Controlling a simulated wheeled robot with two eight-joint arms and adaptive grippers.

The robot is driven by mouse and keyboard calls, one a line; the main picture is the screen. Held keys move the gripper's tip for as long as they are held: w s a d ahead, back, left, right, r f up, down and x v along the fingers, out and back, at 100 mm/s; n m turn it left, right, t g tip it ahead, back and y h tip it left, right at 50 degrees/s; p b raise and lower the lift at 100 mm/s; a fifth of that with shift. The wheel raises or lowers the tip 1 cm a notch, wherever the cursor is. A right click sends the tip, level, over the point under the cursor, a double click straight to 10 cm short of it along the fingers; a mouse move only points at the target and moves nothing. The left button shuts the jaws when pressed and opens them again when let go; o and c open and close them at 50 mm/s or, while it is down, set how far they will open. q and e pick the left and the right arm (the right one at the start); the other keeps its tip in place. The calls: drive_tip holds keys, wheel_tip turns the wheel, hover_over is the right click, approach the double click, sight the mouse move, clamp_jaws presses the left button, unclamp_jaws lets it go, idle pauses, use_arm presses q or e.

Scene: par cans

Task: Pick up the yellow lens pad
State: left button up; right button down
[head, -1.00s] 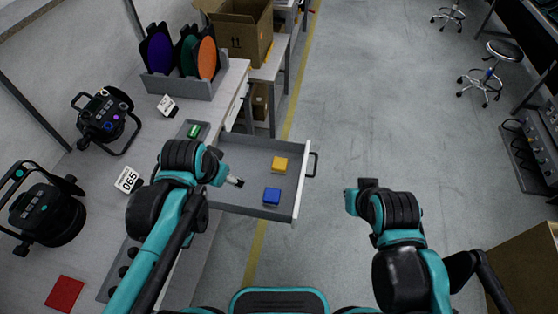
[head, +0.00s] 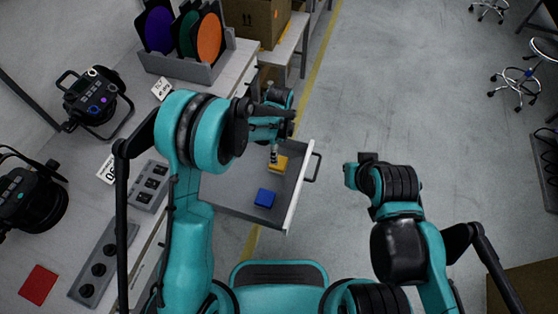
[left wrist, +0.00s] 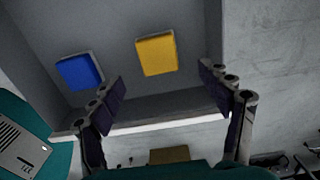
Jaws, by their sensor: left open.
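The yellow lens pad (head: 279,164) lies flat in the open grey drawer, near its far right corner. It also shows in the left wrist view (left wrist: 157,55), between and beyond the spread fingers. My left gripper (head: 273,155) is above the drawer, at the pad's upper left in the head view, and covers part of the pad. In the left wrist view its two fingers (left wrist: 165,92) are wide apart with nothing between them. My right gripper cannot be made out clearly; the right arm (head: 390,190) is bent over the floor, away from the drawer.
A blue pad (head: 265,198) lies in the same drawer (head: 235,195), nearer to me. The drawer's front wall and handle (head: 314,167) stand on the right. Lamps, a filter rack (head: 188,68) and a red pad (head: 38,284) are on the bench at left.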

sight(281, 169)
use_arm(q)
wheel_tip(281, 169, down, 2)
drive_tip(key=shift+f+b, duration=0.1)
drive_tip(key=shift+b, duration=0.25)
wheel_tip(281, 169, down, 4)
drive_tip(key=shift+s+a+f+b, duration=0.1)
drive_tip(key=shift+s+f+b, duration=0.1)
drive_tip(key=shift+b, duration=1)
drive_tip(key=shift+w+f, duration=0.1)
drive_tip(key=shift+f, duration=0.3)
drive_tip(key=shift+r, duration=0.1)
drive_tip(key=shift+c, duration=0.9)
drive_tip(key=c, duration=1.1)
